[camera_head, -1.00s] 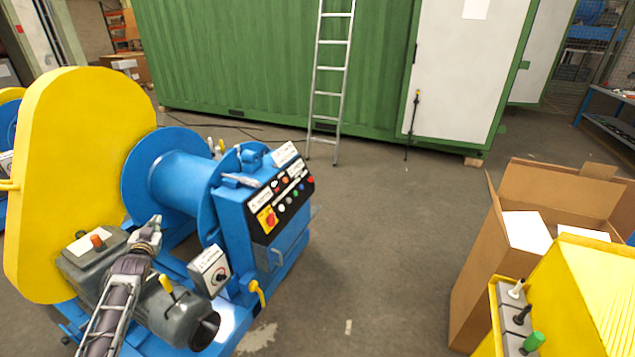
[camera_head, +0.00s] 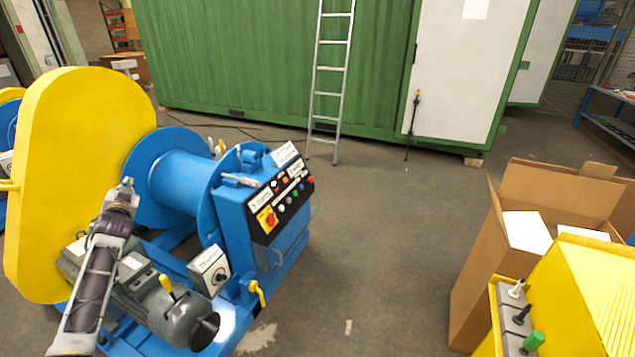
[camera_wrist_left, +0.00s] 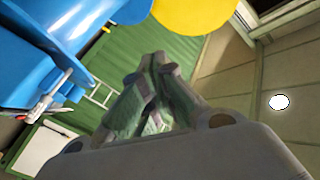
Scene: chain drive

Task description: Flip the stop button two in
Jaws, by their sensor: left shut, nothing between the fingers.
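The blue winch carries a black control panel (camera_head: 281,204) with a red rotary switch on yellow (camera_head: 268,220), several small coloured buttons and a red button (camera_head: 310,180) at its upper right end. A small grey box (camera_head: 209,270) with a dark round knob stands below the panel. I cannot tell which of these is stop button two; the labels are too small to read. My left gripper (camera_head: 122,190) is shut and empty, in front of the yellow guard and left of the blue drum, apart from the panel. Its closed fingers also show in the left wrist view (camera_wrist_left: 150,95). My right gripper is out of view.
The yellow guard (camera_head: 75,140), blue drum (camera_head: 175,185) and grey motor (camera_head: 185,315) crowd the left arm. A yellow machine (camera_head: 580,310) with white, black and green levers and a cardboard box (camera_head: 480,270) stand at right. The floor between is clear.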

